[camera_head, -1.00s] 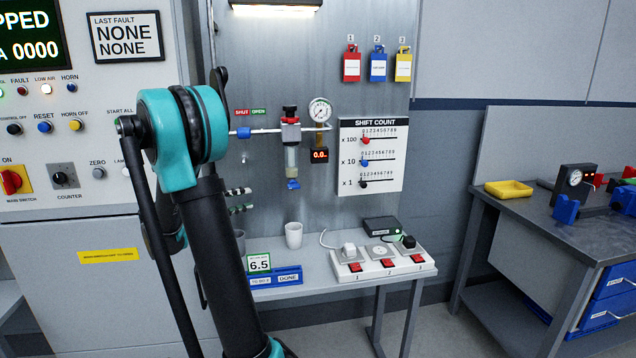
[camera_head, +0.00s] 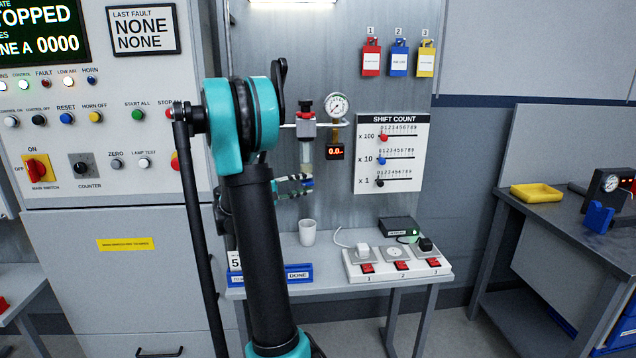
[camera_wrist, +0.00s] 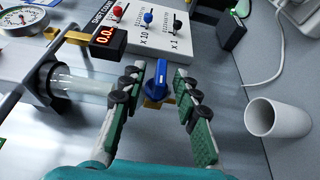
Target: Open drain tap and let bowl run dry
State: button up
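The drain tap has a blue lever (camera_wrist: 157,82) on a brass-coloured fitting at the end of the clear bowl (camera_wrist: 85,86). In the head view the bowl (camera_head: 307,156) hangs upright below the red-topped regulator (camera_head: 305,118), and the blue tap (camera_head: 308,182) shows at its lower end. My gripper (camera_wrist: 160,74) is open, with its green-padded fingers on either side of the blue lever. A gap shows beside the lever, and I see no clear grip on it. In the head view my gripper (camera_head: 296,185) is at tap height, partly hidden by my arm. Any liquid level in the bowl is unclear.
A white cup (camera_head: 307,232) stands on the bench below the tap. A pressure gauge (camera_head: 337,105) and a small red-digit display (camera_head: 335,151) are right of the regulator. The shift count board (camera_head: 391,153) is further right. A switched socket strip (camera_head: 397,264) lies on the bench.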

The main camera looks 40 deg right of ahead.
jog(key=shift+s+d, duration=0.2)
jog(key=shift+d, duration=1.15)
jog(key=shift+s+d, duration=0.2)
jog(key=shift+d, duration=1.15)
jog(key=shift+c, duration=0.2)
grip_shut()
